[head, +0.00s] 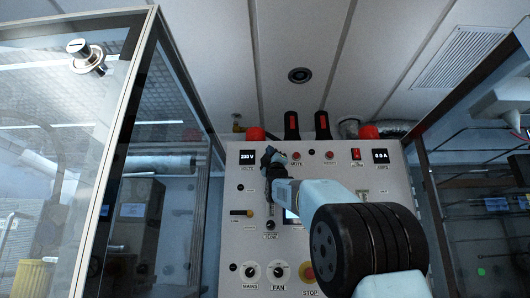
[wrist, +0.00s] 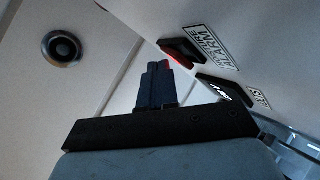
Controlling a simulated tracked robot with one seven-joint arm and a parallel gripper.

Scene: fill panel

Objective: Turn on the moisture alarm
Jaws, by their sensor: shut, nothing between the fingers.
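My gripper (head: 268,152) is shut and empty, in front of the upper left of the grey panel (head: 230,205), just right of the "230 V" display (head: 247,157). In the wrist view my gripper's fingertips (wrist: 158,68) are close beside a red and black rocker switch (wrist: 183,53). Its label (wrist: 213,47) reads "…TURE ALARM"; the first letters are hard to read. I cannot tell whether the fingertips touch the switch. In the head view my gripper hides this spot. Another red rocker switch (head: 355,154) sits at the panel's upper right; its label is too small to read.
The "MUTE" button (head: 297,156) and another red button (head: 329,155) lie right of my gripper. Lower down are the mains knob (head: 250,271), the fan knob (head: 279,270) and the stop button (head: 308,271). A glass-sided cabinet (head: 125,110) stands at left.

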